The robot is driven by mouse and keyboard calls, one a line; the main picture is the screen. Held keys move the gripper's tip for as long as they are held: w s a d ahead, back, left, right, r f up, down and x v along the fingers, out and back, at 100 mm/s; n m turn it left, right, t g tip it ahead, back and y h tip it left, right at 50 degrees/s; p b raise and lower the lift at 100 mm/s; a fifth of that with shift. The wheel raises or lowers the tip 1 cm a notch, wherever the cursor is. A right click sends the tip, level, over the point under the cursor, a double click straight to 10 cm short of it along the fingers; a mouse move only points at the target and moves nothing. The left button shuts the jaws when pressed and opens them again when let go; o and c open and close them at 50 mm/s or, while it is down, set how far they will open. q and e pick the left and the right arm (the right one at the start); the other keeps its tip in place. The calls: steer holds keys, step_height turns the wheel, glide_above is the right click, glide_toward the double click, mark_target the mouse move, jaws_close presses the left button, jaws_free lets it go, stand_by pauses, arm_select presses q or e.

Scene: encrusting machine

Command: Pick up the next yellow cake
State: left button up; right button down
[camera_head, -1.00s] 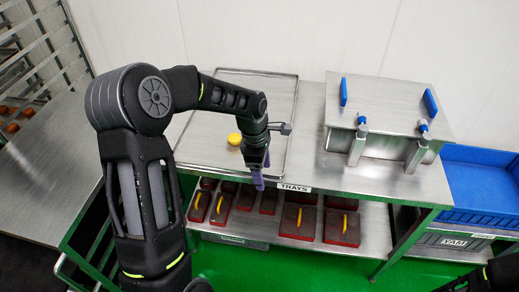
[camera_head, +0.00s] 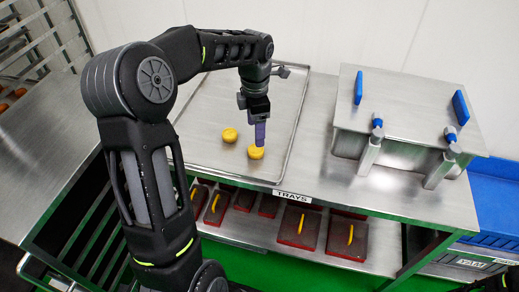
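Two round yellow cakes lie on the metal tray (camera_head: 204,150) on the steel table. One yellow cake (camera_head: 229,135) stands clear to the left. The other yellow cake (camera_head: 256,153) is at the tips of my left gripper (camera_head: 257,144), whose purple fingers point down over it. The fingers overlap edge-on, so I cannot tell whether they are open or shut on the cake. My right gripper is not in view; only a dark bit of my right arm shows at the lower right corner.
A steel box with blue handles (camera_head: 406,105) stands right of the tray. A blue crate (camera_head: 492,200) is at the far right. Red-edged trays with yellow handles (camera_head: 300,226) lie on the shelf below. A rack stands at the upper left. Most of the tray is bare.

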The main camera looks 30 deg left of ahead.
mark_target(255, 149)
arm_select(q)
steer(key=shift+f, duration=1.35)
step_height(255, 149, down, 4)
steer(key=shift+s+f+p, duration=0.1)
steer(key=shift+s+p, duration=0.05)
steer(key=shift+p, duration=0.65)
steer(key=shift+f, duration=0.5)
steer(key=shift+c, duration=0.3)
steer(key=c, duration=1.4)
